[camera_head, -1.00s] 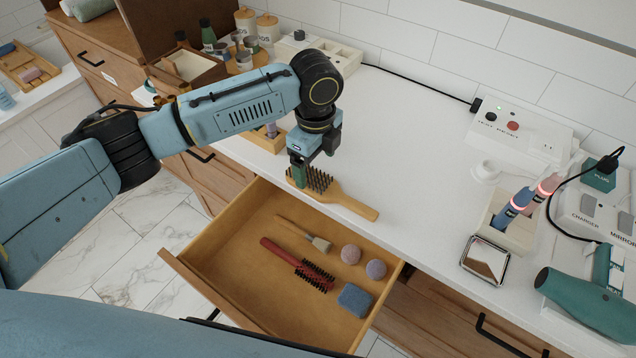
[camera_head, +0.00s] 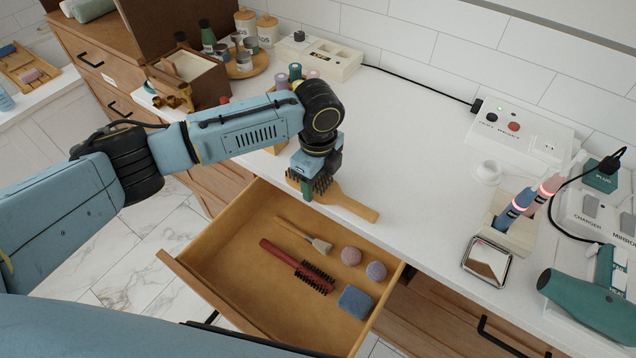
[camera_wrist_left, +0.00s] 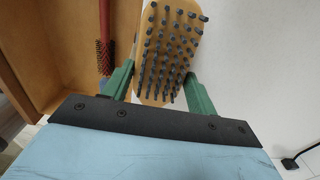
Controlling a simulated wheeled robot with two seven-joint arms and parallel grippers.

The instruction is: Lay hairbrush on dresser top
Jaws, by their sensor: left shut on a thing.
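The hairbrush (camera_head: 345,203) is a wooden paddle brush with dark bristles facing up. It lies on the white dresser top (camera_head: 400,150) at the front edge, above the open drawer, its handle pointing right. My left gripper (camera_head: 308,190) is over the brush head, its green fingers shut on it. In the left wrist view the bristled head (camera_wrist_left: 170,50) sits between the two fingers of the left gripper (camera_wrist_left: 160,88). Whether the brush is clear of the surface cannot be told. My right gripper is out of view.
The open drawer (camera_head: 215,235) holds a red round brush (camera_head: 290,262), a small brush (camera_head: 305,236), two round balls and a blue sponge (camera_head: 355,300). A toothbrush holder (camera_head: 512,235), a small mirror (camera_head: 487,260) and a teal hairdryer (camera_head: 590,305) stand right. The middle top is clear.

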